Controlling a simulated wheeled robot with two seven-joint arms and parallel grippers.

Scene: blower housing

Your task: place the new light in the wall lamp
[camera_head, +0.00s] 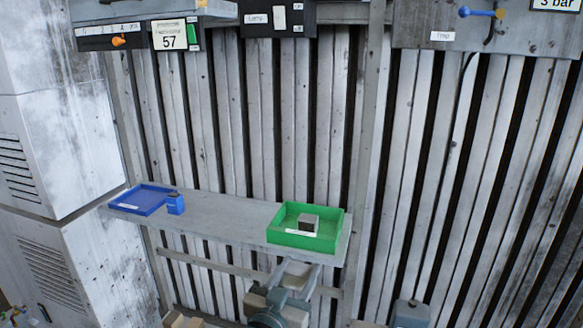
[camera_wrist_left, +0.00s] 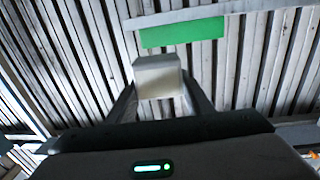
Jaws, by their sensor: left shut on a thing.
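My left gripper (camera_head: 297,268) is in front of the shelf's right end in the head view. In the left wrist view its two fingers (camera_wrist_left: 160,98) are shut on a pale, box-shaped light (camera_wrist_left: 158,76), which sits between the fingertips. I cannot pick out the wall lamp with certainty. My right gripper is not in view.
A grey shelf (camera_head: 225,220) runs along the slatted wall, with a blue tray (camera_head: 140,198) and a small blue piece (camera_head: 176,204) at its left. Grey cabinets (camera_head: 60,150) stand at the left. Panels (camera_head: 270,20) hang high on the wall, with bare slats below them.

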